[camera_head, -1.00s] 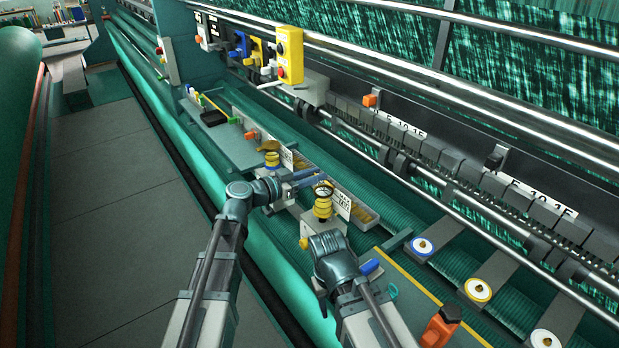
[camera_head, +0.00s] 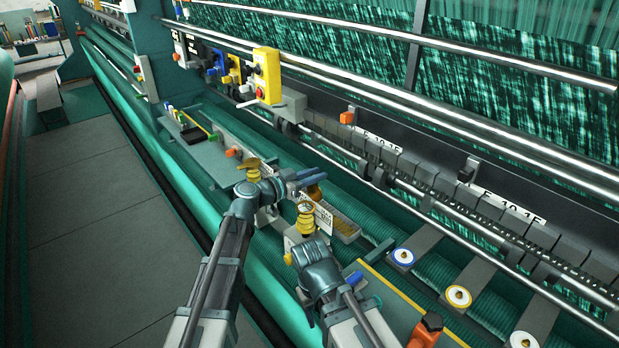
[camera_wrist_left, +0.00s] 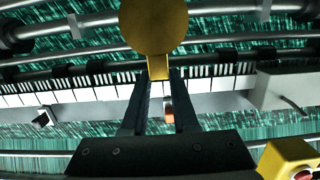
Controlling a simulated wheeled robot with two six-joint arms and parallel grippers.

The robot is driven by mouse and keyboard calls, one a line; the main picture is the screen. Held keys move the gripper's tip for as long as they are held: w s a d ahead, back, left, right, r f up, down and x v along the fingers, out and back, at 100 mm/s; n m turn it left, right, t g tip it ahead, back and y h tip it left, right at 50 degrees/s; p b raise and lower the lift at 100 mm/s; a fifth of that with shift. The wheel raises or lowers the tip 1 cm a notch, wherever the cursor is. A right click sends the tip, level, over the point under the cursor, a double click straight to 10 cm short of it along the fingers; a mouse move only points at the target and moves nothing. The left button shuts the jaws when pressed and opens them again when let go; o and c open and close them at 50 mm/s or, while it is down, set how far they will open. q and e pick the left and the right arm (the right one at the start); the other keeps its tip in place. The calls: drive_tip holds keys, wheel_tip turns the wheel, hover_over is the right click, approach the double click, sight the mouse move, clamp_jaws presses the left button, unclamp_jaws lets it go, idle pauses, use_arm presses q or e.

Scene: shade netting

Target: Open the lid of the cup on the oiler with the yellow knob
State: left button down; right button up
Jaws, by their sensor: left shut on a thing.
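The nearer oiler (camera_head: 305,222) has a ribbed yellow body with a round cup on top. A small yellow knob (camera_head: 288,258) shows low on its left side. My left gripper (camera_head: 318,175) is above and behind the cup. It is shut on the tab of a round brass lid (camera_wrist_left: 155,25), which fills the top middle of the left wrist view. In the head view the lid (camera_head: 315,191) stands raised just above the cup; its hinge cannot be made out. My right gripper (camera_head: 320,262) is in front of the oiler, its fingers hidden by its own wrist.
A second yellow oiler (camera_head: 253,172) with a brass lid stands behind my left wrist. A white label plate (camera_head: 323,217) and a long tray (camera_head: 347,230) lie right of the nearer oiler. A yellow switch box (camera_head: 267,76) hangs behind. Rollers and rails run along the right.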

use_arm(q)
drive_tip(key=shift+w+d, duration=0.3)
drive_tip(key=shift+d, duration=0.1)
idle(0.3)
drive_tip(key=c, duration=1.1)
unclamp_jaws()
drive_tip(key=o, duration=0.4)
drive_tip(key=shift+w+d+f, duration=0.1)
drive_tip(key=shift+d, duration=0.05)
drive_tip(key=p+v, duration=0.1)
drive_tip(key=v, duration=1.3)
drive_tip(key=shift+p, duration=0.35)
